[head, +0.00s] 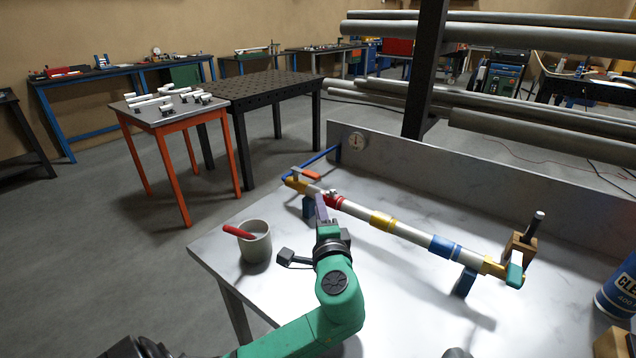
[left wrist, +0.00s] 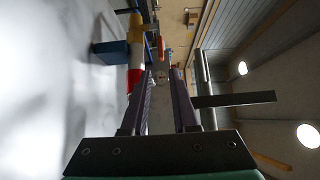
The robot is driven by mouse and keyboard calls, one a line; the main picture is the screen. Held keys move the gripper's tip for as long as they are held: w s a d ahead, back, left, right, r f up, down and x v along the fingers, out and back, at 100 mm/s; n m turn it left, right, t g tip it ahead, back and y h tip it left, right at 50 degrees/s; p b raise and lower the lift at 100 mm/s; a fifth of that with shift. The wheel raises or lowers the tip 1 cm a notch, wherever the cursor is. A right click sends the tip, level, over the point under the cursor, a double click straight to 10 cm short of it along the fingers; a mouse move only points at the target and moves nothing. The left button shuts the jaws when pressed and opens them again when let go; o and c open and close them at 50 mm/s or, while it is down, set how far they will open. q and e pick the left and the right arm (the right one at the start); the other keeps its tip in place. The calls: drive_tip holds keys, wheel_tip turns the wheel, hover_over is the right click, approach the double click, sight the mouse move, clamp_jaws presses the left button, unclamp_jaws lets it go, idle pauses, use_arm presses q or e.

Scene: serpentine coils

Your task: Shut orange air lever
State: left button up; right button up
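The orange air lever (head: 311,174) is a small bar at the far left end of a pipe assembly (head: 410,234), beside a yellow fitting (head: 296,184). It appears to stick out sideways from the pipe line. In the left wrist view the orange lever (left wrist: 161,47) shows just beyond the fingertips. My left gripper (head: 320,202) is at the pipe's left part, near the red band, a short way in front of the lever. Its two purple fingers stand apart with nothing between them in the left wrist view (left wrist: 162,74). My right gripper is not seen.
A cup (head: 256,243) with a red-handled item stands left of my arm. A teal lever (head: 515,276) and wooden block are at the pipe's right end. The front tabletop is mostly clear.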

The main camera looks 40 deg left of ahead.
sight(313, 179)
use_arm(q)
drive_tip(key=p+x, duration=0.2)
drive_tip(key=x, duration=1.2)
drive_tip(key=shift+w+a, duration=0.1)
drive_tip(key=shift+a, duration=0.1)
clamp_jaws()
drive_tip(key=shift+f, duration=0.1)
idle(0.5)
